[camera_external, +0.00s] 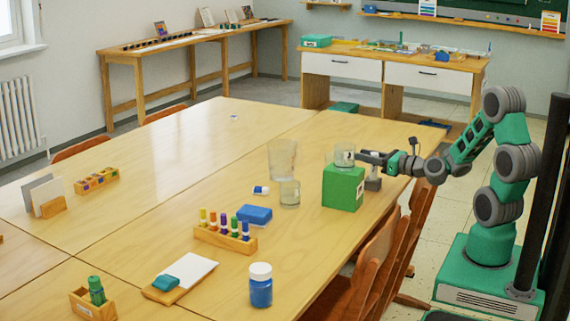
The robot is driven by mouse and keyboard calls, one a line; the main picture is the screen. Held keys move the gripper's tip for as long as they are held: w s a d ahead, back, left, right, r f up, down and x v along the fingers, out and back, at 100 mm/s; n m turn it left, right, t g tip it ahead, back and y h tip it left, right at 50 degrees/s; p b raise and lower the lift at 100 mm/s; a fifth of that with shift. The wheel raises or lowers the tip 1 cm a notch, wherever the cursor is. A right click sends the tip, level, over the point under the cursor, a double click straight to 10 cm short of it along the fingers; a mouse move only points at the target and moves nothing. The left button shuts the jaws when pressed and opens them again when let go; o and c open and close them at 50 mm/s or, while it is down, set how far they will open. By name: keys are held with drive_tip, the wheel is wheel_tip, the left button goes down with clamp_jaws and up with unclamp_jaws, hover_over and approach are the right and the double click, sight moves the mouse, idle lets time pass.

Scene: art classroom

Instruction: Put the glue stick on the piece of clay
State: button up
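A small white and blue cylinder (261,190), which looks like the glue stick, lies on its side on the table. A blue block (254,214) lies nearer the camera, behind the marker rack; it may be the piece of clay. A smaller teal block (166,282) sits on a wooden board at the front, and I cannot tell which of the two is clay. My gripper (362,156) is level, pointing left, beside a clear glass (344,150) on top of a green box (342,189). It is well right of the cylinder. Its fingers are too small to read.
A rack of markers (226,238), a blue paint jar (261,286) and a wooden holder (93,306) stand nearer. Chairs line the right edge. The table's far left is mostly clear.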

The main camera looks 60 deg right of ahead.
drive_tip(key=o, duration=0.4)
drive_tip(key=shift+o, duration=0.2)
drive_tip(key=s, duration=1.2)
drive_tip(key=shift+a+r, duration=0.15)
drive_tip(key=shift+a, duration=0.25)
